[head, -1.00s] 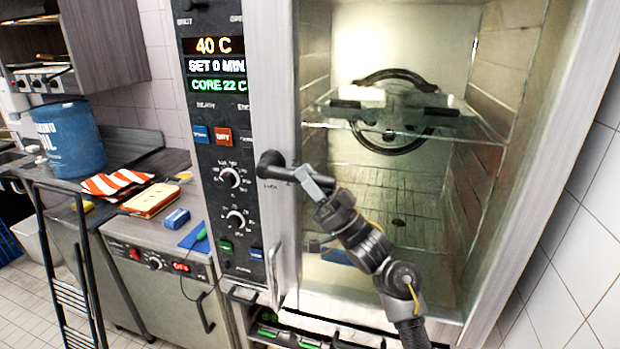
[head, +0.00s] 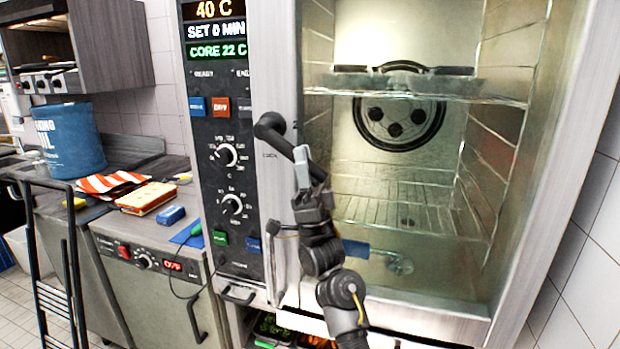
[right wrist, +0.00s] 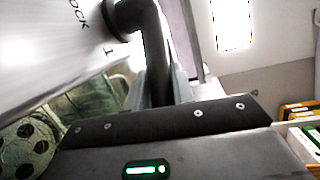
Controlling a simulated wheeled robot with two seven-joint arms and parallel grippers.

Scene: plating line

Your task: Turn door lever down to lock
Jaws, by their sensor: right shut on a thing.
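The black door lever (head: 280,140) is on the oven's front frame, at the left edge of the lit chamber. It slants down to the right from its round pivot. My right gripper (head: 302,170) comes up from below and is shut on the lever's outer end. In the right wrist view the lever (right wrist: 155,45) bends down from its pivot to between the gripper fingers (right wrist: 165,90), where its end is hidden. White metal beside it carries partly visible lettering ending in "OCK". My left gripper is not in view.
The oven's control panel (head: 228,170) with displays and knobs is just left of the lever. A wire rack with a tray (head: 400,85) is inside the chamber. A counter with a blue bucket (head: 68,140) and a striped cloth (head: 110,184) is at left. White tiles border the right.

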